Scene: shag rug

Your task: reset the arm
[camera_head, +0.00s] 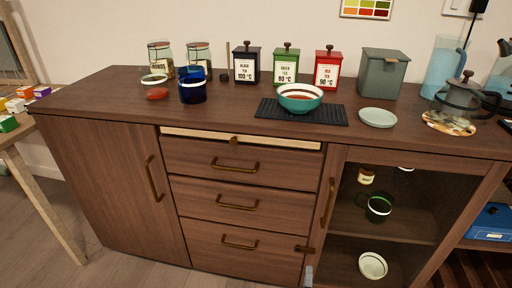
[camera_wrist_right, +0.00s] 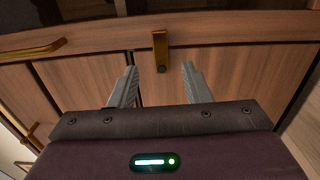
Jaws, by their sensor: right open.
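My right gripper (camera_wrist_right: 160,82) shows in the right wrist view with its two grey fingers apart and nothing between them. Its fingertips point at the wooden cabinet front, just short of a small bronze fitting (camera_wrist_right: 160,48); I cannot tell the exact gap. In the head view only a small grey tip of the right gripper (camera_head: 308,276) shows at the bottom edge, in front of the cabinet (camera_head: 230,175). My left gripper is in neither view.
A bronze handle (camera_wrist_right: 32,50) lies left of the right gripper. The cabinet top carries jars, red, green and black tea tins, a blue mug (camera_head: 193,92), a teal bowl (camera_head: 300,103) on a black mat (camera_head: 262,110), and a glass teapot (camera_head: 461,98).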

